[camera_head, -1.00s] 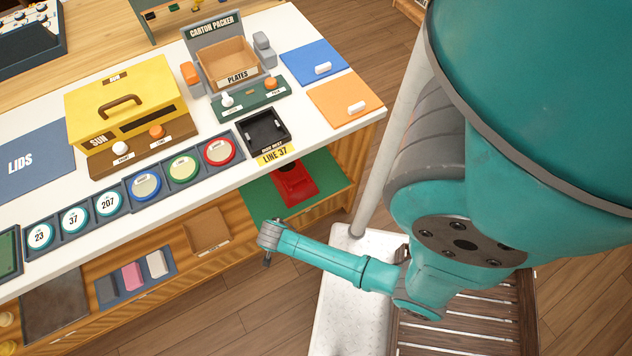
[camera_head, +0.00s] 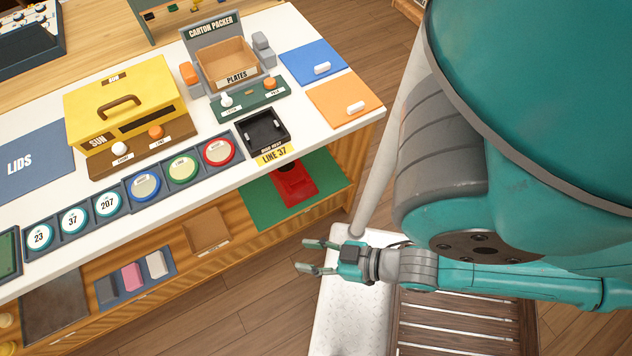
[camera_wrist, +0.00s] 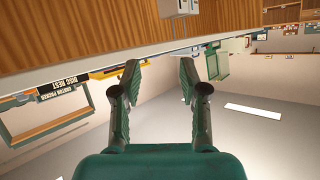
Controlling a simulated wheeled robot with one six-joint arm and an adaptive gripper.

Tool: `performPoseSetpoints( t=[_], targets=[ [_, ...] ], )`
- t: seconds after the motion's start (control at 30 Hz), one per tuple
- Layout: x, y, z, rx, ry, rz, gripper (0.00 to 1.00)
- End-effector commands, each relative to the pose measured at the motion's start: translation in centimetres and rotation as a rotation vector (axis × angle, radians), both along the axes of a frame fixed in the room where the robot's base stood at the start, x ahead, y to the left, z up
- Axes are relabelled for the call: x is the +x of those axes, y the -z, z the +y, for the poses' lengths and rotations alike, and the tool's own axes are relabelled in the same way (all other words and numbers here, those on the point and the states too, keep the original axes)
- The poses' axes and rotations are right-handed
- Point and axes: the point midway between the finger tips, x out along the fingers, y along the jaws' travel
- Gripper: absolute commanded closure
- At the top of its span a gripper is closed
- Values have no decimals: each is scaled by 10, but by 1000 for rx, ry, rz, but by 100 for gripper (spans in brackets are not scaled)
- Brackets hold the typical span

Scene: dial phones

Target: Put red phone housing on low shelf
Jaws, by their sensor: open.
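The red phone housing (camera_head: 293,186) lies on the green mat (camera_head: 262,207) on the low shelf, under the counter's front edge. The edge partly covers its far end. My gripper (camera_head: 308,256) is open and empty. In the head view it is to the right of and nearer than the green mat, clear of the housing, with its fingers pointing left towards the shelf. In the wrist view the open fingers (camera_wrist: 158,78) show nothing between them, and the red housing is not seen there.
The white counter (camera_head: 222,172) overhangs the low shelf. On it stand a yellow box (camera_head: 95,102), a carton packer (camera_head: 205,48), a black tray (camera_head: 263,130) and dial discs. A brown pad (camera_head: 207,230) and phone-coloured blocks (camera_head: 132,276) lie left of the green mat.

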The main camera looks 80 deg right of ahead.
Motion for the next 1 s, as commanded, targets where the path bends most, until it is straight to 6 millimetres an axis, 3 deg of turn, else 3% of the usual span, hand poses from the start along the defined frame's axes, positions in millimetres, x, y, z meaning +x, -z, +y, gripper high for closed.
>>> performPoseSetpoints(
  t=[0.1, 0.23, 1.0],
  targets=[
    [-8, -41, 3, -69, -43, -67, 57],
    [-11, -65, 3, -114, -65, -109, 57],
    [-11, -69, 4, -124, -69, -118, 57]
  ],
)
